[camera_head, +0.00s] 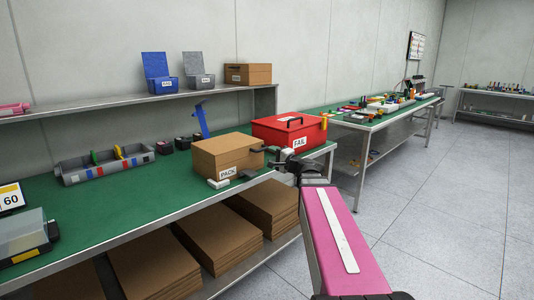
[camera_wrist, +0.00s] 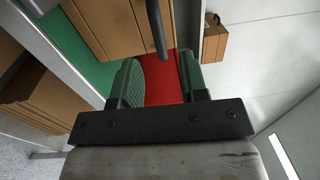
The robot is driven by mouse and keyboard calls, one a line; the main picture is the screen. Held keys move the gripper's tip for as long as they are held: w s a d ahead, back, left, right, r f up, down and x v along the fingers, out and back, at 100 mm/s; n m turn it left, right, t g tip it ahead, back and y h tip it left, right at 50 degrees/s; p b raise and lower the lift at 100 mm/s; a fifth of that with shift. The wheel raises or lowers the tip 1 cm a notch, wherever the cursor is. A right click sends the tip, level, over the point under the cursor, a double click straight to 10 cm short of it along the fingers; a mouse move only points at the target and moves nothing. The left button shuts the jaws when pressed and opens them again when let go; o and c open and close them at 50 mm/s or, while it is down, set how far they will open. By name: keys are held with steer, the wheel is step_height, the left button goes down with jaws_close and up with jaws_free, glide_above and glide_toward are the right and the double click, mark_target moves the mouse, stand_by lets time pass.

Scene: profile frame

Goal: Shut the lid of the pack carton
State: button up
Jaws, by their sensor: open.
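The pack carton (camera_head: 222,160) is a brown box with a PACK label, on the green bench left of the red FAIL box (camera_head: 290,131). Its top looks flat in the head view; I cannot tell whether the lid is fully down. My gripper (camera_head: 268,160) is at the carton's right side, in front of the red box. In the wrist view my gripper (camera_wrist: 158,80) is open, with red surface showing between its fingers. The carton's brown surface (camera_wrist: 105,25) shows beyond the left finger. A dark rod (camera_wrist: 157,30) extends down towards the gap; I cannot tell what it belongs to.
A small grey-white item (camera_head: 218,183) lies before the carton. A grey divided tray (camera_head: 105,167) and dark bins stand to its left. A raised shelf (camera_head: 130,102) runs behind, bearing bins and another carton (camera_head: 248,74). Flat cardboard stacks (camera_head: 218,238) fill the lower shelf.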

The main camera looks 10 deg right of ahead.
steer(key=v, duration=0.6)
steer(key=s+a+f+n+g+h, duration=0.1)
steer(key=s+a+f+n+g, duration=0.15)
steer(key=f, duration=0.35)
steer(key=s+a+f+n+g+h, duration=0.1)
steer(key=a+f+n+g, duration=0.2)
steer(key=f, duration=0.4)
steer(key=s+a+f+n+g, duration=0.1)
steer(key=s+a+f+g, duration=0.1)
steer(key=a+f+g, duration=0.3)
steer(key=s+d+f+n+g+h, duration=0.2)
steer(key=s+f+h, duration=0.2)
steer(key=f, duration=0.3)
steer(key=s+d+f+n+g+h, duration=0.2)
steer(key=s+d+f+g+h, duration=0.1)
steer(key=s+f, duration=0.3)
step_height(320, 180, down, 2)
steer(key=shift+s+d+f+n+h, duration=0.15)
steer(key=shift+s+n+h, duration=0.25)
steer(key=shift+h, duration=0.4)
steer(key=shift+c, duration=0.2)
